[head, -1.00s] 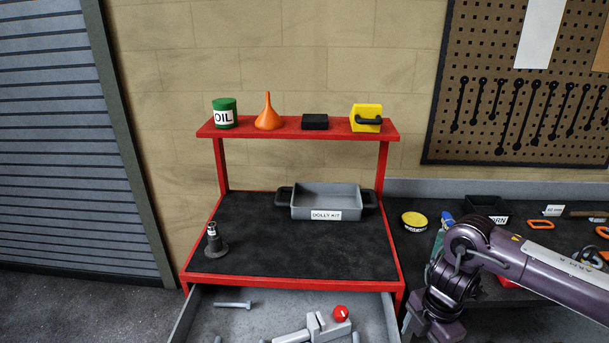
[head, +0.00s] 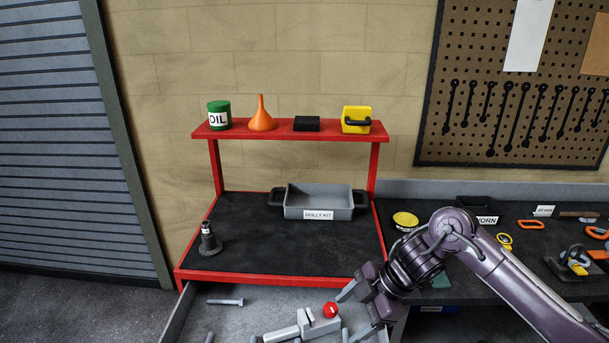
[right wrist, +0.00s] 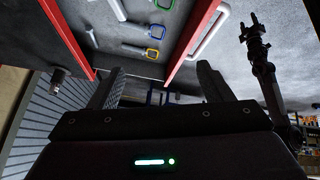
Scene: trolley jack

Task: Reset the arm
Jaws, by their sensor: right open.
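My right gripper (head: 353,313) is open and empty. It hangs over the right side of the open drawer of the red cart, just right of a grey metal piece (head: 305,326) with a red ball knob (head: 330,310). A gap seems to lie between the fingers and the knob. In the right wrist view the two fingers of my right gripper (right wrist: 155,88) stand wide apart with nothing between them. My left gripper is not seen. No part is plainly marked as the arm named in the task.
A grey DOLLY KIT tray (head: 318,214) and a dark cylinder (head: 209,240) stand on the cart's black top. Loose bolts lie in the drawer (head: 240,320). A red shelf (head: 290,132) holds several items. A workbench (head: 480,270) with tools is at right.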

